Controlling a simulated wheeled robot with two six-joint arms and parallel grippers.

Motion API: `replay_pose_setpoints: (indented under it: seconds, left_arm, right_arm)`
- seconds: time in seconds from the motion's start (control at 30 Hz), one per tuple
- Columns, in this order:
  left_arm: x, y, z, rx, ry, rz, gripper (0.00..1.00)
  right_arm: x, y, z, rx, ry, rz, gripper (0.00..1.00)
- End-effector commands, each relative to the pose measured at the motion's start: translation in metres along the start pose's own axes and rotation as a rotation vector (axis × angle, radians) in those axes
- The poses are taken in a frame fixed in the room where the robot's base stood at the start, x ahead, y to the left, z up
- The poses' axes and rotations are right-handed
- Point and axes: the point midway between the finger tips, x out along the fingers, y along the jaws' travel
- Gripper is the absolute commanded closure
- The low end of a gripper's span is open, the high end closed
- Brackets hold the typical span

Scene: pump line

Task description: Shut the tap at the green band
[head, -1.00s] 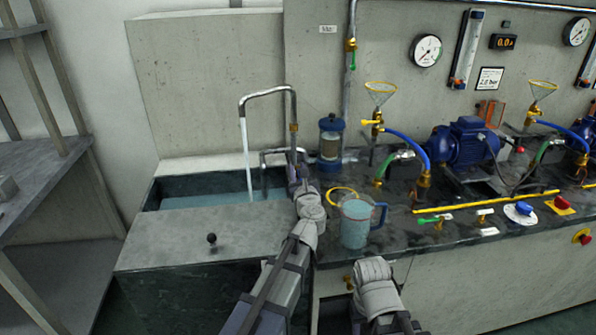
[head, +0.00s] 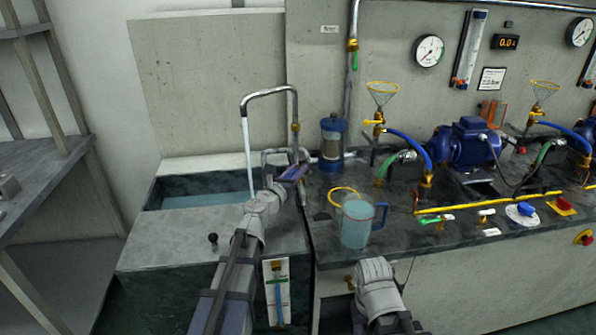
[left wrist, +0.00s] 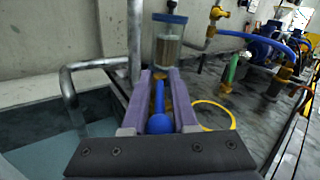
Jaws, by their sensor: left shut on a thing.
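My left gripper (head: 294,172) is at the pipework beside the sink, left of the blue-capped canister. In the left wrist view its purple fingers (left wrist: 161,80) are shut on a blue lever (left wrist: 159,98) with a round blue knob. Some brass shows beside the lever; the rest of that tap is hidden by the fingers. The bent steel spout (head: 268,91) stands over the sink, and a water stream (head: 248,160) runs from it. I cannot make out a green band at the held lever. My right forearm shows, but its gripper does not.
A jug of bluish liquid (head: 356,225) and a yellow ring (head: 343,194) are on the bench to the right. The canister (head: 332,145) stands close behind the left gripper. A small green-handled tap (head: 430,221) lies farther right, near blue pumps (head: 466,142).

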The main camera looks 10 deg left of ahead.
Motion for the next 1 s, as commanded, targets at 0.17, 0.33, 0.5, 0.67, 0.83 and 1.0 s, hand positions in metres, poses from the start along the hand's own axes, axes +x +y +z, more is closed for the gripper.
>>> replay_pose_setpoints:
  seconds: [0.17, 0.33, 0.5, 0.67, 0.83, 1.0]
  left_arm:
    - [0.0012, 0.0033, 0.0007, 0.0, 0.016, -0.081, 1.0]
    - [0.0012, 0.0028, 0.0006, 0.0, 0.026, -0.131, 1.0]
    - [0.001, 0.0026, 0.0006, 0.0, 0.03, -0.153, 1.0]
    - [0.0009, 0.0026, 0.0007, 0.0, 0.031, -0.156, 1.0]
    - [0.001, 0.0026, 0.0007, 0.0, 0.031, -0.156, 1.0]
    - [0.001, 0.0024, 0.0007, 0.0, 0.031, -0.156, 0.61]
  right_arm:
    - [0.0, 0.0, 0.0, 0.0, 0.0, 0.0, 0.48]
    - [-0.0001, 0.0, 0.0, 0.0, 0.0, 0.0, 0.48]
    - [-0.0001, 0.0, 0.0, 0.0, 0.0, 0.0, 0.48]
    - [-0.0001, 0.0, 0.0, 0.0, 0.0, 0.0, 0.48]
    - [-0.0001, 0.0, 0.0, 0.0, 0.0, 0.0, 0.48]
    - [-0.0001, 0.0, 0.0, 0.0, 0.0, 0.0, 0.48]
